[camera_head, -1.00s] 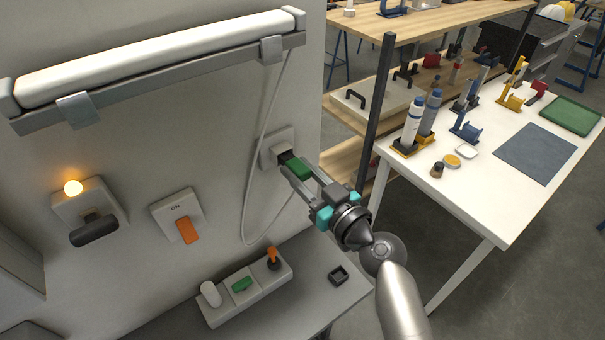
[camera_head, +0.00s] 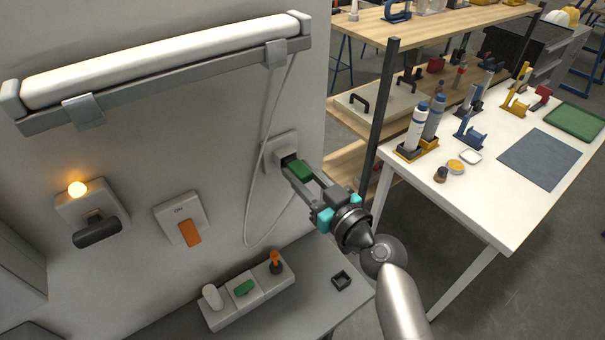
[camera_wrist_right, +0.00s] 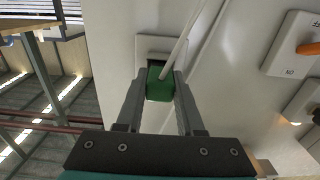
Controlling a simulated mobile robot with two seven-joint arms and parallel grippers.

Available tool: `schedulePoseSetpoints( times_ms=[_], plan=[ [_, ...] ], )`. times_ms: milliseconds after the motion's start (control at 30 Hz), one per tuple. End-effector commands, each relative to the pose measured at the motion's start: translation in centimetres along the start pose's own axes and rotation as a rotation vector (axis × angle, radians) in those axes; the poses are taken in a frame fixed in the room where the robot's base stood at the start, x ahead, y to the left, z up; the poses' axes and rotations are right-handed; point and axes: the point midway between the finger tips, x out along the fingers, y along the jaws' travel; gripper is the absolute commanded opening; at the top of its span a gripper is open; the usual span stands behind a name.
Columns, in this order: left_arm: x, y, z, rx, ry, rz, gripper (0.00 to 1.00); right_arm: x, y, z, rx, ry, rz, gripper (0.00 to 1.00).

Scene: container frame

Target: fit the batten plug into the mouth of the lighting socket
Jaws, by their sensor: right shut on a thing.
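The batten plug (camera_head: 301,169) is a green block with a white cable running from it; it also shows in the right wrist view (camera_wrist_right: 159,88). My right gripper (camera_head: 300,179) is shut on the plug, one finger on each side. The lighting socket (camera_head: 279,146) is a pale square plate on the wall with a dark mouth. The plug is right in front of the mouth, and the wrist view shows the socket (camera_wrist_right: 147,48) just behind it. How deep the plug sits cannot be told. My left gripper is not in view.
A tube lamp (camera_head: 170,62) is mounted on the wall above. A strip with several inserts (camera_head: 247,290) lies below. A white table (camera_head: 440,205) stands at the right.

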Motion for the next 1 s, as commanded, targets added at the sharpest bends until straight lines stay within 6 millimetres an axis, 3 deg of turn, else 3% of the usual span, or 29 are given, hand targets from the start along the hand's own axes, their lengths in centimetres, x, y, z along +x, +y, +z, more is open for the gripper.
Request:
schedulePoseSetpoints(
  times_ms=[1000],
  plan=[
    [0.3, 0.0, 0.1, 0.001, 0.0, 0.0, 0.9, 1.1, 0.0, -0.1, 0.0, 0.002, -0.001, 0.0]
  ],
)
